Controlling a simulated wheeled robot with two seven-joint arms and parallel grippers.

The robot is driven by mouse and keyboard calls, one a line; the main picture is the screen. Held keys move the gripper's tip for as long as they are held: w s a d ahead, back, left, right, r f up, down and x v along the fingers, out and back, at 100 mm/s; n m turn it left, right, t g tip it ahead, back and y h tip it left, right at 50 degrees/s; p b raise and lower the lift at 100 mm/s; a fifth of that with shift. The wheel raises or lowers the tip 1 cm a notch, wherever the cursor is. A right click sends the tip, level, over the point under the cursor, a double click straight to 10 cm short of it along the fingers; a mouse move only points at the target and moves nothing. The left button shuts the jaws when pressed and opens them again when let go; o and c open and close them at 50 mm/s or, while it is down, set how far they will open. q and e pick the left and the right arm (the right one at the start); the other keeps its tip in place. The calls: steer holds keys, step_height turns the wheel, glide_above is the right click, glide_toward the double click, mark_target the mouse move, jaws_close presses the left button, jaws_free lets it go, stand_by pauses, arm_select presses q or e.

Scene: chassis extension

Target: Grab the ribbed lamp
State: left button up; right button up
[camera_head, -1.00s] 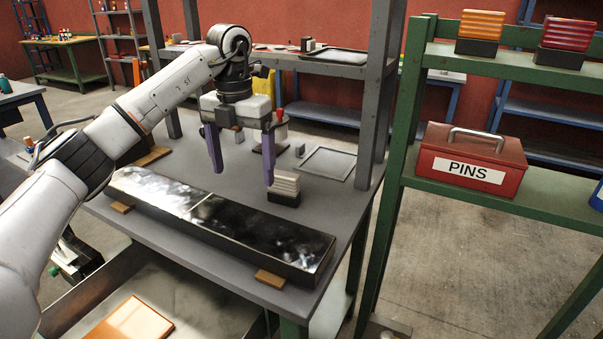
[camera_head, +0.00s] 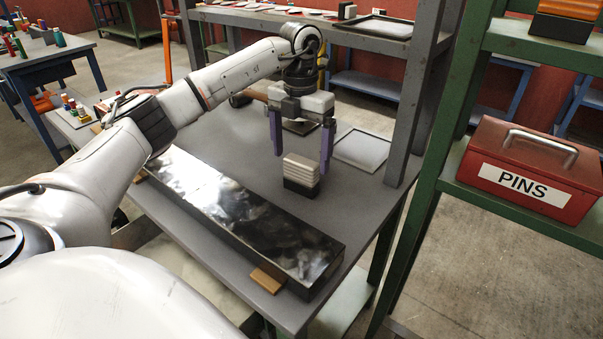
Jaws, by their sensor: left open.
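The ribbed lamp (camera_head: 301,170) stands upright on the grey table, with a pale ribbed top and a black base. My left gripper (camera_head: 301,162) is open and points down, its two purple fingers spread to either side of the lamp in the picture. The fingertips reach about the height of the ribbed part. The gripper looks empty, and I cannot tell whether either finger touches the lamp. My right gripper is not in view.
A long glossy dark block (camera_head: 240,215) lies in front of the lamp on small wooden blocks. A flat grey tray (camera_head: 362,150) lies behind to the right. A table post (camera_head: 418,95) and a green shelf with a red PINS box (camera_head: 530,172) stand to the right.

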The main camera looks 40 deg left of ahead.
mark_target(301, 160)
arm_select(q)
steer(key=shift+w+a+f, duration=0.1)
steer(key=shift+w+f, duration=0.05)
steer(key=shift+f, duration=1.7)
steer(key=c, duration=1.2)
